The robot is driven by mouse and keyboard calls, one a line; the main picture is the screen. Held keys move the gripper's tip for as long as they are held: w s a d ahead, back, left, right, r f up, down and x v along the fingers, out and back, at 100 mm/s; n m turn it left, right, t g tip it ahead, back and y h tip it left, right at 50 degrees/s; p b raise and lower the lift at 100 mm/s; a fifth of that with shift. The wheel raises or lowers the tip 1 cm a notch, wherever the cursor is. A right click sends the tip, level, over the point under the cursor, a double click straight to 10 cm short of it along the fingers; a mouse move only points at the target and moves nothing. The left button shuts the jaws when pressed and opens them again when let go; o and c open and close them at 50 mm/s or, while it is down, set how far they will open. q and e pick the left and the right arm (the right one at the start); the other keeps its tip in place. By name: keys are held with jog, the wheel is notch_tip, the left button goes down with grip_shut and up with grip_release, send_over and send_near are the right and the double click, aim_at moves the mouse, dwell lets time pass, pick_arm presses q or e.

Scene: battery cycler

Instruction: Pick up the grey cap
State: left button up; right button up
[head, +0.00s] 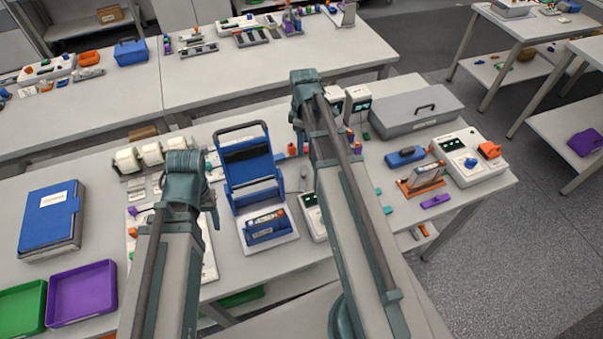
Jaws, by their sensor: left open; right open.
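I cannot make out a grey cap for certain; small parts on the bench are tiny or covered by my arms. My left arm rises over the left of the near bench. Its gripper (211,206) is mostly hidden behind the arm, with only a teal part showing at its right side. My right arm reaches up across the middle of the bench. Two small teal tips of its open gripper (383,201) show apart, just right of the arm, with nothing visible between them.
The near bench holds a blue-framed stand (250,165), a blue cell on a white base (267,228), a grey case (410,110), a white tester (467,158), an orange holder (422,180), a blue binder (50,217), a purple tray (82,292) and a green tray (22,307).

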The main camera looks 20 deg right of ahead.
pick_arm(q)
notch_tip(320, 180, down, 9)
jog(key=b, duration=0.8)
jog(key=shift+r+b, duration=0.1)
jog(key=shift+b, duration=0.25)
pick_arm(e)
send_over(303, 173)
jog(key=f, duration=0.8)
jog(key=shift+w+d+f, duration=0.2)
jog(key=shift+w+f, duration=0.1)
jog(key=shift+f, duration=0.1)
pick_arm(q)
notch_tip(303, 173, down, 5)
jog(key=b, duration=0.5)
pick_arm(e)
jog(key=f, duration=0.5)
jog(key=shift+s+a+f, duration=0.1)
jog(key=shift+s+a, duration=0.05)
jog(key=shift+s, duration=0.25)
grip_shut()
